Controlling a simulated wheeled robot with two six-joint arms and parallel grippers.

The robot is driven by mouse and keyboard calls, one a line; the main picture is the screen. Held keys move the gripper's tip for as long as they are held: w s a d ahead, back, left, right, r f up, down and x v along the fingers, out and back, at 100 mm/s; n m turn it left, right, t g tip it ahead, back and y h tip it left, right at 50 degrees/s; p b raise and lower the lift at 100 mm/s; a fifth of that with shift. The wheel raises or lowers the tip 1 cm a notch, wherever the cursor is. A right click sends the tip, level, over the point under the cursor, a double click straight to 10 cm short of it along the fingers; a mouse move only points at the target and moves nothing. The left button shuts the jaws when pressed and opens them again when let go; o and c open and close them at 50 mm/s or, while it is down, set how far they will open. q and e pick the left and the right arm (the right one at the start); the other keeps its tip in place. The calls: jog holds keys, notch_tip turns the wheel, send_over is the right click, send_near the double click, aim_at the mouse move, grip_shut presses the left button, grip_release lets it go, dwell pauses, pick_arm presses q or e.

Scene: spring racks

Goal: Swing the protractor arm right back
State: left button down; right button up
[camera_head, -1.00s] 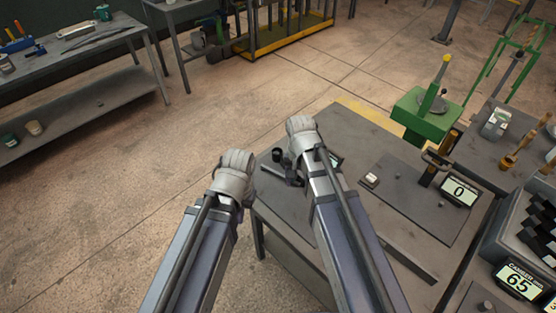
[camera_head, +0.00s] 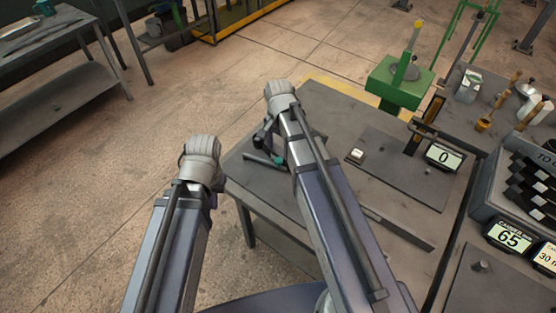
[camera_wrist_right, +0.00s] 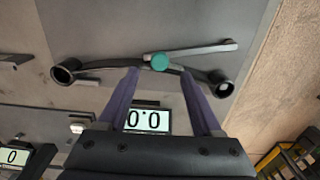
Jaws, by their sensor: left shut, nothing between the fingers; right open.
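The protractor shows in the right wrist view as a dark curved bar (camera_wrist_right: 100,66) with a round cup at each end. A teal knob (camera_wrist_right: 160,62) sits at its middle, and a flat grey arm (camera_wrist_right: 207,50) runs from the knob to the right. Its display (camera_wrist_right: 146,119) reads 0.0. My right gripper (camera_wrist_right: 160,74) is open, its two purple fingers on either side of the knob; I cannot tell whether they touch anything. In the head view my right arm partly hides the protractor (camera_head: 262,158). My left gripper (camera_head: 203,160) is shut and empty, left of the bench.
The bench (camera_head: 320,110) carries a dark plate with a display (camera_head: 444,157) reading 0. A green press (camera_head: 400,80) stands behind it. A rack (camera_head: 480,185) of dark pieces with a 65 display is at the right.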

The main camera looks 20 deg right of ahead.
aim_at(278, 160)
notch_tip(278, 160, down, 6)
jog(key=b, duration=0.4)
jog(key=shift+r, duration=0.25)
jog(key=shift+r, duration=0.1)
grip_shut()
dwell(1.0)
